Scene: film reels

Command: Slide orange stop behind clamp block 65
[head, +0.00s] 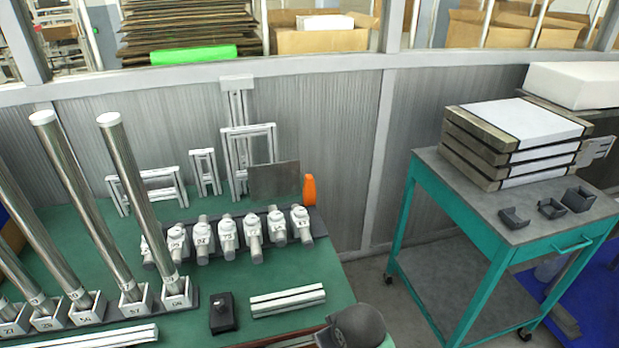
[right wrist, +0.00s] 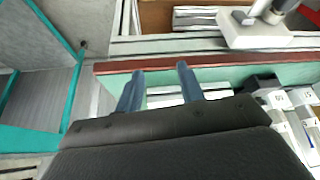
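An orange stop (head: 309,190) stands upright in the head view at the right end of the green table (head: 200,290), behind the right end of a row of clamp blocks. Several pale, numbered clamp blocks (head: 252,236) sit side by side on a dark rail. Their labels are too small to tell surely which reads 65. Some blocks also show at the right of the right wrist view (right wrist: 290,100). My right gripper (right wrist: 159,70) is open and empty, its two fingers apart near the table's edge. Its dark body (head: 358,325) seems to show at the bottom of the head view. My left gripper is not in view.
A dark grey plate (head: 273,182) stands just left of the orange stop. Metal frames (head: 248,150) stand behind it. Tall steel tubes (head: 145,205) rise at the left. Metal bars (head: 288,301) and a small black block (head: 223,313) lie in front. A teal cart (head: 465,200) stands right.

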